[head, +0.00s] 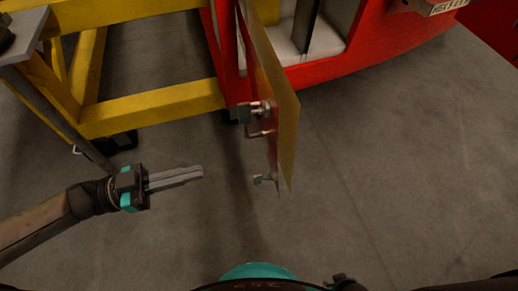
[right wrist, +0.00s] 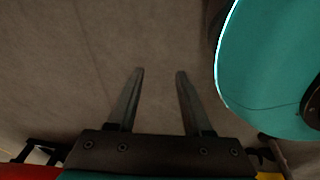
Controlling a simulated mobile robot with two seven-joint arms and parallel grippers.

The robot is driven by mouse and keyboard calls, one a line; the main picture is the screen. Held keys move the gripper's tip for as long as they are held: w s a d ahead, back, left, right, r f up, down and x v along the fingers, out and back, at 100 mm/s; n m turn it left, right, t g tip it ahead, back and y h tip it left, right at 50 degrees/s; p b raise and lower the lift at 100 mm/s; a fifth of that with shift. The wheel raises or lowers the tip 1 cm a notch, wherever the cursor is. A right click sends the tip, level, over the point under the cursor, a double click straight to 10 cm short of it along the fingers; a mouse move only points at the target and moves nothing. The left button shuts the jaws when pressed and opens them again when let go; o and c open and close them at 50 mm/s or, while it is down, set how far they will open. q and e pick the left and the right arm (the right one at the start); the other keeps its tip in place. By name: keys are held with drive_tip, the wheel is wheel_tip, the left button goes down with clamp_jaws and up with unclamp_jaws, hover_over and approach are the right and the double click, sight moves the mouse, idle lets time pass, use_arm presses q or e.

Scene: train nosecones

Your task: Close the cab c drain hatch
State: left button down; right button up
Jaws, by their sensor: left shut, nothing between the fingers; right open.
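The hatch door (head: 276,95) is a thin panel, red on one face and yellowish on the other. It stands swung open, seen nearly edge-on, in front of the red nosecone (head: 375,45) in the head view. Metal latches (head: 257,112) show on its left face, with another near its bottom corner. My left gripper (head: 202,173) is shut and empty, left of the door's lower part and apart from it in the picture. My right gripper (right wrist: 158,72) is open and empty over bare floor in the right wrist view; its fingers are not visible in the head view.
A yellow frame (head: 150,108) stands at the back left, beside a grey-topped bench (head: 22,40). A labelled box (head: 432,6) is at the top right. The concrete floor (head: 400,180) is clear at right and in front.

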sight(275, 154)
use_arm(q)
drive_tip(key=b+x, duration=0.1)
drive_tip(key=x, duration=1.2)
drive_tip(key=shift+s+b, duration=0.15)
drive_tip(key=shift+b, duration=0.15)
drive_tip(key=shift+d+r, duration=0.1)
drive_tip(key=shift+d, duration=0.35)
use_arm(e)
drive_tip(key=w+a, duration=0.2)
drive_tip(key=w, duration=0.1)
drive_tip(key=shift+a+r, duration=0.1)
drive_tip(key=shift+r, duration=0.1)
use_arm(q)
drive_tip(key=shift+d, duration=0.15)
